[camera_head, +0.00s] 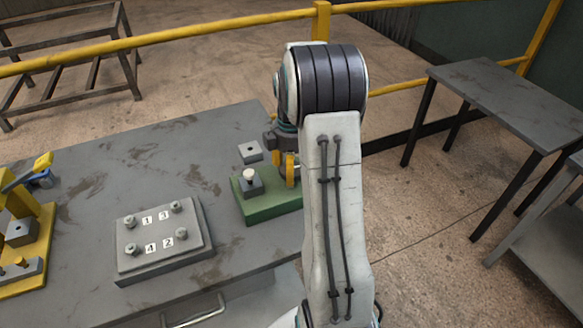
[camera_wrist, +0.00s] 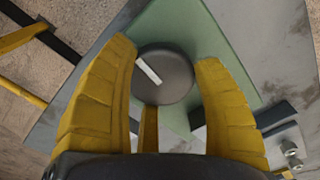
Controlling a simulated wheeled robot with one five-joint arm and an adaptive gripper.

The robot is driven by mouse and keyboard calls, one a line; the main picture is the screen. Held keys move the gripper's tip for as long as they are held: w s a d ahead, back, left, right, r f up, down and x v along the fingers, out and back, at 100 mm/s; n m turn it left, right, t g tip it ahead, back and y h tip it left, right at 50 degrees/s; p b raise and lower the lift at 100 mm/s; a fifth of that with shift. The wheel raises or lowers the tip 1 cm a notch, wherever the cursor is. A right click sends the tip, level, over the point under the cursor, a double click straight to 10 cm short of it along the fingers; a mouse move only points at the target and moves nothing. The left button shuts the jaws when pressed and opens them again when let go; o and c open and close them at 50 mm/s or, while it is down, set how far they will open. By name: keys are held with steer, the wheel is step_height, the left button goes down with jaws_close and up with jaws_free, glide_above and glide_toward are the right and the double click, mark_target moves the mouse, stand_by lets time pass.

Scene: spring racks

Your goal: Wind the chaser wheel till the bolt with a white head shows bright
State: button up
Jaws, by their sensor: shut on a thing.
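The chaser wheel (camera_wrist: 172,66), a dark round knob with a white line across its upper left, sits on a green base (camera_wrist: 165,25) in the wrist view. My gripper (camera_wrist: 166,58) has its yellow fingers on either side of it, shut on it. In the head view my arm hides the wheel, and my yellow gripper (camera_head: 291,170) shows at the right end of the green base (camera_head: 270,210). The white-headed bolt (camera_head: 250,175) stands upright in a grey block on that base. Its head looks pale cream; I cannot tell whether it is lit.
A grey plate (camera_head: 165,258) with several bolts and number labels lies left of the green base. A yellow fixture (camera_head: 30,245) stands at the table's left. Yellow railing (camera_head: 180,33) runs behind.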

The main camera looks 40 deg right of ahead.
steer(key=shift+c, duration=1)
steer(key=m, duration=1.1)
steer(key=shift+m, duration=0.3)
steer(key=m, duration=0.5)
steer(key=shift+s, duration=0.1)
steer(key=m, duration=0.6)
